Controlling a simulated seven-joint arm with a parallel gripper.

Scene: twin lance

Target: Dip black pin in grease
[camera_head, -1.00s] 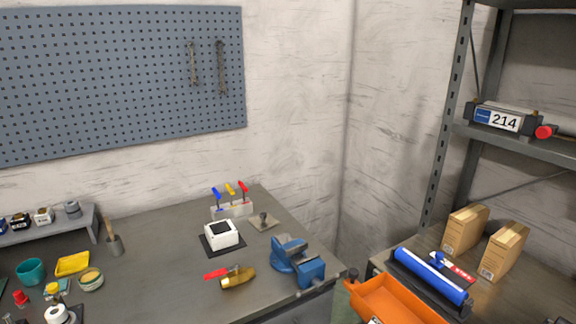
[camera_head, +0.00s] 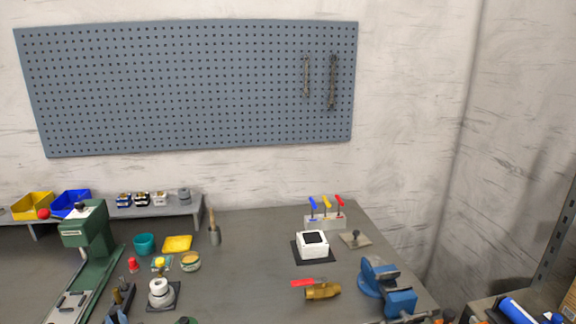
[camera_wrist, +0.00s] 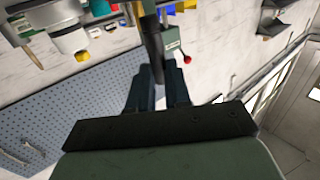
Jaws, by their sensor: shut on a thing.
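In the wrist view, my gripper (camera_wrist: 158,80) is shut on a dark rod-like thing (camera_wrist: 151,36), which looks like the black pin. It sticks out past the fingertips towards the top edge, where its end is cut off. My gripper is not clearly seen in the head view. A small round tin (camera_head: 190,262) with a yellowish top stands on the workbench (camera_head: 240,285) and may be the grease; its contents are too small to tell. The pin is held clear of it as far as I can see.
A green press (camera_head: 90,240) stands at the left, near a teal cup (camera_head: 145,244), a yellow tray (camera_head: 177,244) and a white stepped part (camera_head: 160,293). A brass valve (camera_head: 322,291) and blue vise (camera_head: 385,285) are at the right. Bench space between them is clear.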

